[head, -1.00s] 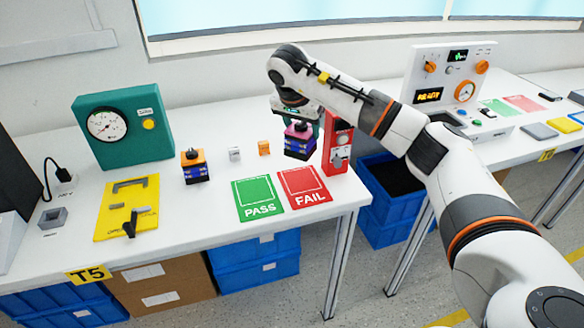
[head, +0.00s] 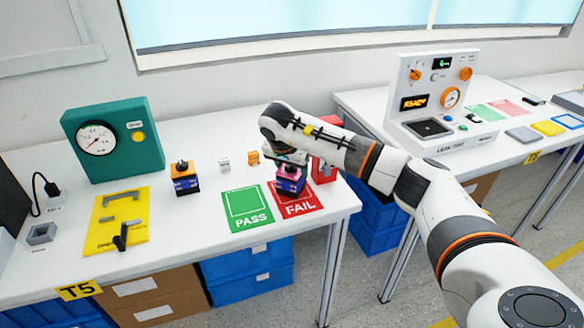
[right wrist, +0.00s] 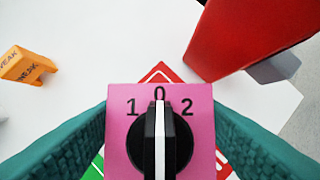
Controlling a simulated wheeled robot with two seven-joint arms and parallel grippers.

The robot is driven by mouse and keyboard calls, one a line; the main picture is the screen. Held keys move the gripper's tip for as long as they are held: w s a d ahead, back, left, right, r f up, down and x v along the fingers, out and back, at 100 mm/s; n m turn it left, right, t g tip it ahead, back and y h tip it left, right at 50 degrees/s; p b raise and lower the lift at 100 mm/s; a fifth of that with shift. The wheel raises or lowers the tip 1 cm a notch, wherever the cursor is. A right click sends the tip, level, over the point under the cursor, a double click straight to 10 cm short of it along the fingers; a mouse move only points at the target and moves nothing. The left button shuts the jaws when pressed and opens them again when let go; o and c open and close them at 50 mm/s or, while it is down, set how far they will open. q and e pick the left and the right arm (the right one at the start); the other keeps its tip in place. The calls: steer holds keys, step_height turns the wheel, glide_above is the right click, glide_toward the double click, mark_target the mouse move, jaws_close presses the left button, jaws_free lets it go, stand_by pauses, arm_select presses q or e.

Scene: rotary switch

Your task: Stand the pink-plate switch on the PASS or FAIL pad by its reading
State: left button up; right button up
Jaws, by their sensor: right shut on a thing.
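The pink-plate switch (head: 290,181) is over the red FAIL pad (head: 303,206) in the head view; I cannot tell if its base touches the pad. In the right wrist view its pink plate (right wrist: 117,140) shows 1, 0 and 2, and the black knob's white line (right wrist: 160,140) points to 0. My right gripper (head: 289,165) is shut on the switch, its teal fingers on both sides. The green PASS pad (head: 247,209) is bare, left of the FAIL pad. An orange-plate switch (head: 184,177) stands further left. My left gripper is not in view.
A red box (head: 325,168) stands close behind the FAIL pad. Small white (head: 224,163) and orange (head: 253,157) blocks stand behind the pads. A teal gauge box (head: 115,141) and yellow plate (head: 117,220) are at left. The table's front edge is close below the pads.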

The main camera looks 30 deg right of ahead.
steer(key=o, duration=1.2)
steer(key=v, duration=1.2)
